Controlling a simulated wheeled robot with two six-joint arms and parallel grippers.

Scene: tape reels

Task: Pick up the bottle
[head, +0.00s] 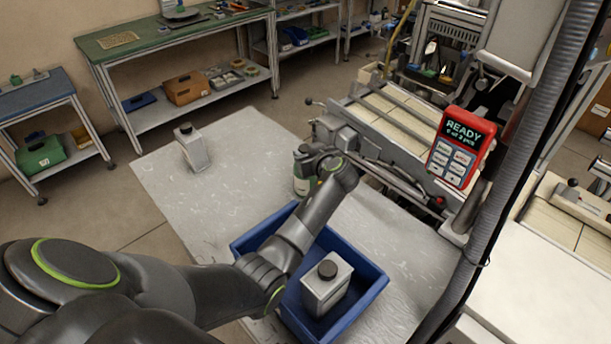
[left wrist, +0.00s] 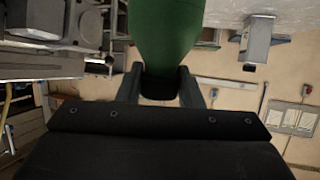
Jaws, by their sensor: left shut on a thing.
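A green bottle (head: 302,182) with a pale label stands on or just above the grey-white tabletop, behind the blue bin. My left gripper (head: 312,158) is at its top and hides part of it. In the left wrist view the green bottle (left wrist: 167,30) fills the upper middle, and its dark neck end lies between the two fingers of my left gripper (left wrist: 161,88). The gripper is shut on the bottle. I cannot tell whether the base touches the table. My right gripper is not in view.
A blue bin (head: 375,292) on the table holds a grey can (head: 327,287) with a black cap. A similar can (head: 192,152) stands at the table's left. A machine with a red control box (head: 458,150) and a dark hose (head: 527,150) bound the right side.

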